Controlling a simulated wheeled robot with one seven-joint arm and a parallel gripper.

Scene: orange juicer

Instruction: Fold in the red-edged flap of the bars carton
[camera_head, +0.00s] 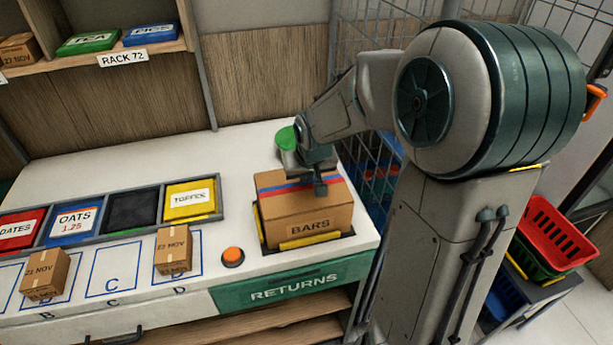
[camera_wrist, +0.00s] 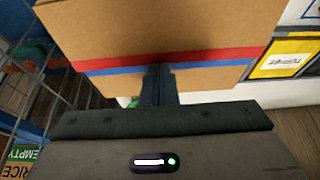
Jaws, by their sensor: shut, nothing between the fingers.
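The brown bars carton (camera_head: 310,221) stands upright in a yellow-cornered place at the right end of the white counter. A red stripe and a blue stripe run side by side across its top, and the top looks nearly flat. The red-edged flap (camera_wrist: 170,35) fills the upper part of the wrist view; the blue stripe borders it on the near side. My gripper (camera_head: 320,188) is shut and empty, pointing down at the carton's top. In the wrist view its fingers (camera_wrist: 158,75) overlap the blue stripe and end near the red edge. I cannot tell whether they touch.
An orange button (camera_head: 232,257) sits left of the carton. Two small boxes stand on marked squares, with a row of labelled bins (camera_head: 132,210) behind them. A wire mesh fence (camera_head: 372,165) rises close on the carton's right.

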